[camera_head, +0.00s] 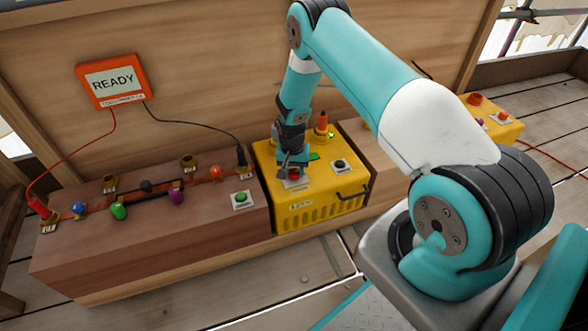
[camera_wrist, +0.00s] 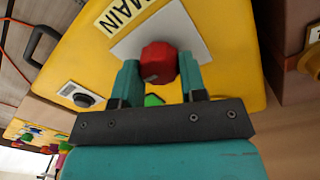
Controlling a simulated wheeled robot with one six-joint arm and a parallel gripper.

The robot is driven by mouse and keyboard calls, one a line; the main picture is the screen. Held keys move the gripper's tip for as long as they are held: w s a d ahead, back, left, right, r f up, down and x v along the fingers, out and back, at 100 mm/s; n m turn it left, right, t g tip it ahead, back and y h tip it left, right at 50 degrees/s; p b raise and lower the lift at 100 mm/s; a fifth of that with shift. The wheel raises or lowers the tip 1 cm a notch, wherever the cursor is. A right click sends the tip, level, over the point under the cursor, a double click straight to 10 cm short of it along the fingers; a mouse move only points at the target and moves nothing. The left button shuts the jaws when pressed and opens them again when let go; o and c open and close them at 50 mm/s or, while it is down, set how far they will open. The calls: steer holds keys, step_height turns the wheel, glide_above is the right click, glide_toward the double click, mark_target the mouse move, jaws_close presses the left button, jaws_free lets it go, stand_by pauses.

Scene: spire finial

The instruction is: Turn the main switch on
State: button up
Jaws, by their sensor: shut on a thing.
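The main switch is a red knob (camera_wrist: 158,62) on a white plate, beside a yellow label reading MAIN (camera_wrist: 122,12) in the wrist view. It sits on top of a yellow box (camera_head: 312,205). My gripper (camera_wrist: 160,80) has its two teal fingers on either side of the red knob, shut on it. In the head view my gripper (camera_head: 291,172) reaches down onto the box top, and the red knob (camera_head: 294,174) shows only partly beneath it. A small grey mark is on the knob's face; I cannot tell the switch position from it.
A black button (camera_head: 340,165) and an orange plug (camera_head: 322,121) are on the yellow box, with a black handle (camera_head: 352,193) at its front. Left of it, a wooden block (camera_head: 150,255) carries coloured bulbs and a green button (camera_head: 240,198). A panel reads READY (camera_head: 112,81).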

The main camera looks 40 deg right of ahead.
mark_target(291, 170)
steer(key=o, duration=0.9)
steer(key=r+p, duration=0.1)
steer(key=r, duration=0.4)
steer(key=r+p, duration=0.2)
steer(key=r, duration=0.4)
steer(key=r+p, duration=0.2)
steer(key=r, duration=0.4)
steer(key=shift+w+a+r, duration=0.2)
steer(key=shift+w+a, duration=0.1)
